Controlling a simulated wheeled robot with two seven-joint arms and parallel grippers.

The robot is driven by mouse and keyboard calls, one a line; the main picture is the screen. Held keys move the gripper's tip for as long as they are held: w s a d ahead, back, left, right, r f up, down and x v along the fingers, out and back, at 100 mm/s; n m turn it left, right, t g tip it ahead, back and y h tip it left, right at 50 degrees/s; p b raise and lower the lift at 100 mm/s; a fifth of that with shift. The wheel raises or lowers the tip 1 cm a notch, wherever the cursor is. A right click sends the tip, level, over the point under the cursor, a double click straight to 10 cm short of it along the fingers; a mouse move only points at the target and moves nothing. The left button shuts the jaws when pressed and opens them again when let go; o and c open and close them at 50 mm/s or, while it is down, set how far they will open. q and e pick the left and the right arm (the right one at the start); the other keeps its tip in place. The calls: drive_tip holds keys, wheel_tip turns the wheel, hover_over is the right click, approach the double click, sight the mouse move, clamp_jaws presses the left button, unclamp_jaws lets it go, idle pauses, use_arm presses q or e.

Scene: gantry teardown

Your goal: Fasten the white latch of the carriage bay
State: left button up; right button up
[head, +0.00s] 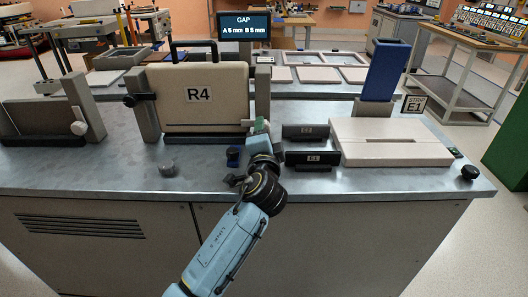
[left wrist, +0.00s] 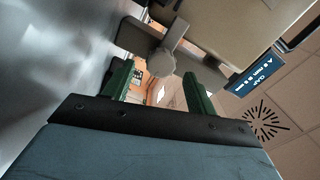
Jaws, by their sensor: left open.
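The carriage bay holds a beige R4 panel (head: 200,97) with a dark handle, standing upright between two grey posts. The right post (head: 263,92) has a pale latch at its lower end, mostly hidden by my left gripper (head: 259,128) in the head view. A black latch (head: 130,100) is on the left post. My right gripper is not in view.
A GAP display (head: 244,25) behind reads A 5 mm, B 5 mm. Black blocks (head: 306,131) and a pale slab (head: 388,142) lie to the right. Another bay with a white knob (head: 79,128) stands left. The bench front (head: 100,179) is mostly clear.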

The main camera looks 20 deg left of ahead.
use_arm(q)
drive_tip(key=p+v, duration=0.1)
drive_tip(key=v, duration=0.9)
drive_tip(key=shift+s+d+r+p, duration=0.1)
drive_tip(key=shift+s+p, duration=0.2)
drive_tip(key=shift+p, duration=0.05)
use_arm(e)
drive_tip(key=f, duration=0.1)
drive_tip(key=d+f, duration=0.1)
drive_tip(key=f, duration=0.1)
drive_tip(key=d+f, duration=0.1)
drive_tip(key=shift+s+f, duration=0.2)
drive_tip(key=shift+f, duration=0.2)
